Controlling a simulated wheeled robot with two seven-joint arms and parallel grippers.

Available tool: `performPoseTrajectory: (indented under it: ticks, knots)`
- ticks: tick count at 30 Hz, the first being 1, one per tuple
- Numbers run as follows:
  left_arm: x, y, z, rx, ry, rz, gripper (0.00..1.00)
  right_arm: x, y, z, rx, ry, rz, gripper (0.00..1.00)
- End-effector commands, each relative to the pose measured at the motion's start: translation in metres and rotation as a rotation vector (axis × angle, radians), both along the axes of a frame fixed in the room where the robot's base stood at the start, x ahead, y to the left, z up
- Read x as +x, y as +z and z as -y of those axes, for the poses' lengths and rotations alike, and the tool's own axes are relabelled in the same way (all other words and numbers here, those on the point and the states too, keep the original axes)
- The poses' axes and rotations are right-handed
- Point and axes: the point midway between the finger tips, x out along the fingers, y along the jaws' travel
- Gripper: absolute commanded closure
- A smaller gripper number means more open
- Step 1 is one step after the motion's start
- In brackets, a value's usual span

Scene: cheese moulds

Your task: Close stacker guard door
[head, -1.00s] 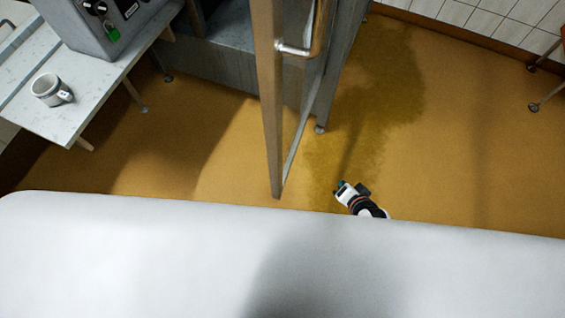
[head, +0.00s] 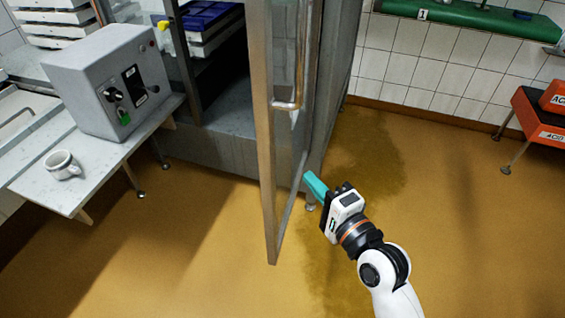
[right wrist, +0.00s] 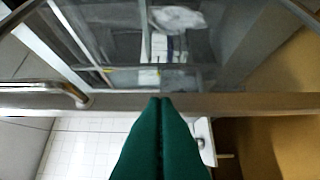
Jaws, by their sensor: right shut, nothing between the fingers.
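The stacker guard door (head: 264,170) stands swung open towards me in the head view, seen nearly edge-on, with a metal frame and a clear pane. Its bar handle (head: 299,75) is on the right-hand face. My right gripper (head: 311,180) has teal fingers, shut and empty, at the right of the door's lower part. In the right wrist view the fingertips (right wrist: 160,101) point at the door's frame bar (right wrist: 235,103), with the handle (right wrist: 55,88) to their left. I cannot tell whether they touch the door. My left gripper is out of view.
The stacker cabinet (head: 215,150) stands behind the door, with blue moulds (head: 205,15) inside. A grey control box (head: 110,80) and a mug (head: 62,165) are on the side table (head: 75,200) at left. Open floor lies right of the door; an orange stand (head: 540,125) is far right.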

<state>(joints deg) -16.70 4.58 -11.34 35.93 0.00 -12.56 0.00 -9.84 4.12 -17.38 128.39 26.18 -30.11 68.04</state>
Motion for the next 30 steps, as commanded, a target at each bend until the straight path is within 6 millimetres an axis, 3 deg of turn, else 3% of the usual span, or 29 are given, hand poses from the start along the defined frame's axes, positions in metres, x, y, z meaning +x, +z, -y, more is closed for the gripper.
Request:
performPoseTrajectory:
  ticks: [6,15,30]
  knots:
    - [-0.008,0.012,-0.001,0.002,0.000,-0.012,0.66,0.041,0.003,-0.024,0.000,0.000,0.001,1.00]
    - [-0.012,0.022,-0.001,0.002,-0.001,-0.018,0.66,0.048,0.000,-0.058,-0.001,-0.002,0.000,1.00]
    - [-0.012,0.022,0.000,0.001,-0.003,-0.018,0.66,0.049,-0.001,-0.061,-0.002,-0.002,0.000,1.00]
